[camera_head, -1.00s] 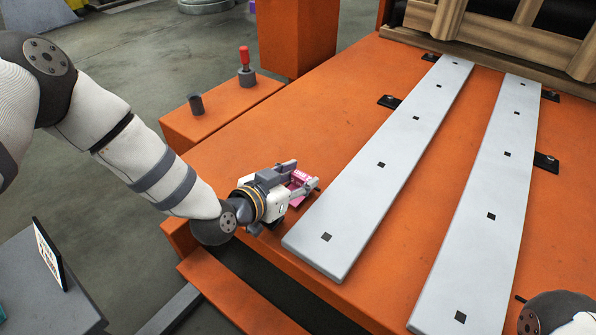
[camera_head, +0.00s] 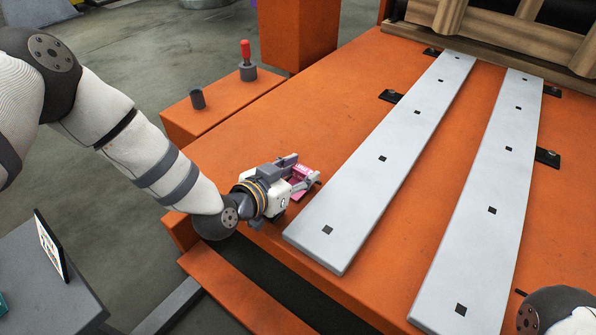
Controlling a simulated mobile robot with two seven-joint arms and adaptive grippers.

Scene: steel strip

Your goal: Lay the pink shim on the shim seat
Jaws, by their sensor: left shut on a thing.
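The pink shim (camera_head: 301,171) is a small bright pink piece with faint markings on its top. It sits between the fingers of my left gripper (camera_head: 303,175), which is shut on it. The gripper is low over the orange bed, just left of the near part of the left steel strip (camera_head: 362,183). I cannot tell whether the shim touches the bed. I cannot identify the shim seat; small black brackets (camera_head: 390,96) show beside the strips. My right gripper is out of view; only part of my right arm shows at the lower right corner.
A second steel strip (camera_head: 492,185) lies to the right, with bare orange bed between the strips. A red-topped lever (camera_head: 246,61) and a dark cylinder (camera_head: 197,99) stand on an orange block. A grey table (camera_head: 50,290) with an upright panel is at lower left.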

